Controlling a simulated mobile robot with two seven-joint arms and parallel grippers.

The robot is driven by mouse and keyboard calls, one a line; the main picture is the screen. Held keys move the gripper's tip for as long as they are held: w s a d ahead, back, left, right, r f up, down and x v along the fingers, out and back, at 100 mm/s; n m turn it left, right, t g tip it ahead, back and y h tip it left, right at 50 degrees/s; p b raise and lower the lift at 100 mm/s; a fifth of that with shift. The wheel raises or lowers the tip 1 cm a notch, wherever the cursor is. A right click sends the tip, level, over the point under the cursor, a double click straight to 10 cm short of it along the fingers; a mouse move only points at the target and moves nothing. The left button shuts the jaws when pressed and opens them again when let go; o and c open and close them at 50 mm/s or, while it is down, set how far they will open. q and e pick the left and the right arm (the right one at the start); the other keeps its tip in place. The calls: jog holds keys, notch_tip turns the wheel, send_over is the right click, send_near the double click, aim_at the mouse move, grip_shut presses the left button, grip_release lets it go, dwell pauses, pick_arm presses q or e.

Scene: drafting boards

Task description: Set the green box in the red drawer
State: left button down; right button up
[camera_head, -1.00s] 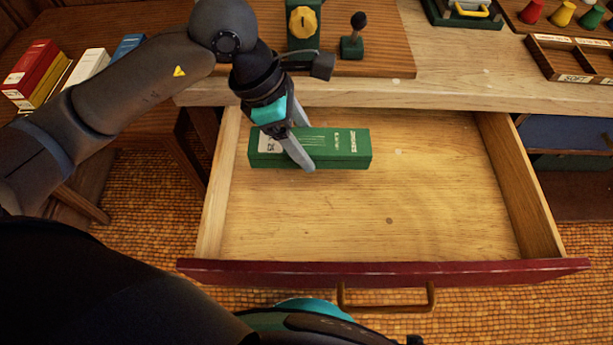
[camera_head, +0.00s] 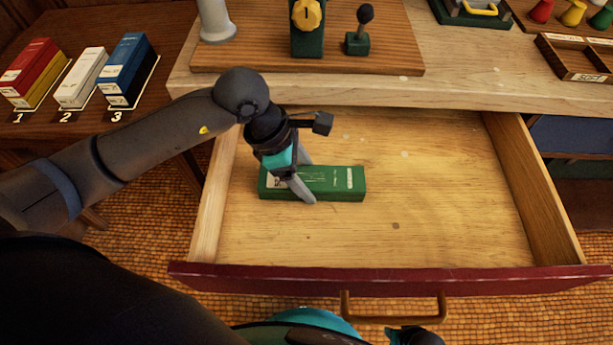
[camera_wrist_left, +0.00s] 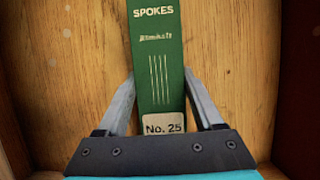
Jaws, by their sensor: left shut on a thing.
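The red drawer (camera_head: 400,280) is pulled open, with a bare wooden inside and a dark red front. The green box (camera_head: 335,184) lies flat within the drawer's walls, left of the middle. It also shows in the left wrist view (camera_wrist_left: 158,60), with "SPOKES" and "No. 25" on it. My left gripper (camera_head: 307,188) is shut on the green box, one finger on each long side, near its labelled end. The box is at or very near the drawer floor; I cannot tell if it touches.
The desk top (camera_head: 460,85) is behind the drawer, with a green stand with a yellow knob (camera_head: 307,14) and a small black-knobbed stand (camera_head: 360,30). Red, white and blue boxes stand on a side table (camera_head: 150,20) at left. The drawer's right half is empty.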

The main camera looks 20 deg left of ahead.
jog(key=shift+w+r, duration=0.1)
pick_arm(q)
jog(key=shift+c, duration=2.3)
grip_release()
jog(key=shift+f, duration=0.1)
jog(key=o, duration=0.4)
pick_arm(e)
jog(key=shift+a, duration=0.1)
jog(key=shift+r, duration=0.1)
jog(key=shift+w, duration=0.1)
pick_arm(q)
jog(key=p+v, duration=0.3)
jog(key=v, duration=0.9)
pick_arm(e)
jog(key=s+d+f, duration=0.3)
jog(key=s+d, duration=0.1)
jog(key=s, duration=0.1)
jog(key=shift+s, duration=0.35)
jog(key=shift+d+f, duration=0.1)
